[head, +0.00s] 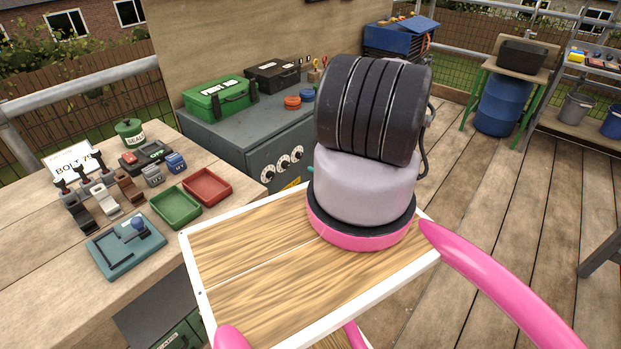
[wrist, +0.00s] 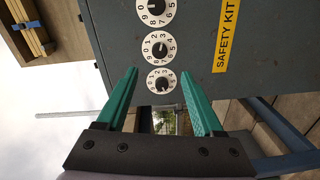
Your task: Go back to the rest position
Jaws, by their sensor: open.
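My gripper (wrist: 159,73) shows in the wrist view with its two green fingers spread and nothing between them. Beyond the fingers is the front of the grey cabinet (wrist: 205,38) with three numbered dials and a yellow SAFETY KIT label. The lowest dial (wrist: 160,82) appears between the fingertips in the picture; I cannot tell the distance. In the head view my arm is folded in front of the cabinet (head: 222,150) and hides my gripper almost wholly. No rest position is marked in either view.
A wooden bench (head: 40,225) at the left carries a green tray (head: 176,207), a red tray (head: 207,187), a teal fixture (head: 125,245) and several small parts. A green case (head: 218,98) lies on the cabinet. The deck (head: 470,200) at the right is largely clear.

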